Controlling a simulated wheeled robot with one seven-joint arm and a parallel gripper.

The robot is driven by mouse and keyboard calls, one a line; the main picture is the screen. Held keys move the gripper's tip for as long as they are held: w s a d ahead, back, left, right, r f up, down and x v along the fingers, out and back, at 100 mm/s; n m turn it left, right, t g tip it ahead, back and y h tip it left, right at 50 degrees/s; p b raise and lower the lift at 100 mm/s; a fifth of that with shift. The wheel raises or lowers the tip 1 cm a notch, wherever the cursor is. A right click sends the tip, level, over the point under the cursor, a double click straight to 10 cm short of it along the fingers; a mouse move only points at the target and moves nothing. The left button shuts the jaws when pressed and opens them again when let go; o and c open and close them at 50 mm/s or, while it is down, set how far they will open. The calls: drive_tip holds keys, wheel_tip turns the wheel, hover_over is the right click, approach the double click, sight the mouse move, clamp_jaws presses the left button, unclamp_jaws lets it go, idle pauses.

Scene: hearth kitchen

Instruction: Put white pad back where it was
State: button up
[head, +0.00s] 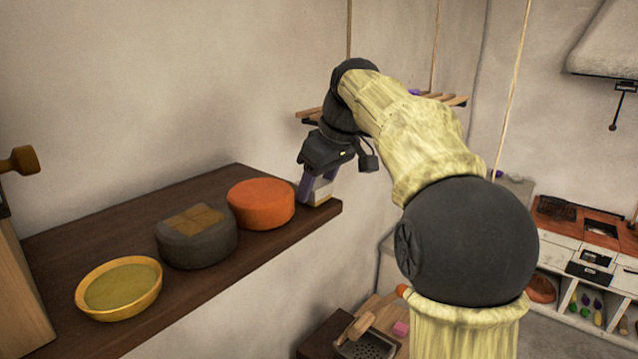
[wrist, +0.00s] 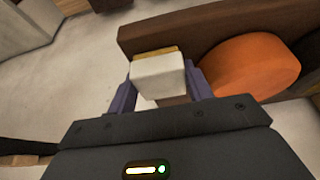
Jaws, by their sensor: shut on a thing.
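The white pad (wrist: 158,78) is a small pale block with a yellowish top edge. It sits between the two purple fingers of my gripper (wrist: 160,90) in the wrist view. In the head view the pad (head: 321,191) shows at the right end of the dark wooden shelf (head: 130,225), partly hidden by my gripper (head: 316,188). My gripper is shut on the pad and points downward. I cannot tell whether the pad touches the shelf.
An orange round cushion (head: 261,204) is just left of my gripper on the shelf. Further left are a grey round thing with a brown top (head: 196,237) and a yellow bowl (head: 119,288). The shelf's right edge is close by. A hanging rack (head: 455,99) is behind my arm.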

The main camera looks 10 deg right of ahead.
drive_tip(key=shift+a+f, duration=0.15)
drive_tip(key=shift+f, duration=0.05)
drive_tip(key=o, duration=0.7)
drive_tip(key=shift+s+r, duration=0.1)
drive_tip(key=shift+d+r, duration=0.25)
drive_tip(key=shift+r, duration=0.45)
drive_tip(key=v, duration=1)
drive_tip(key=shift+s+r, duration=0.15)
drive_tip(key=shift+r, duration=0.2)
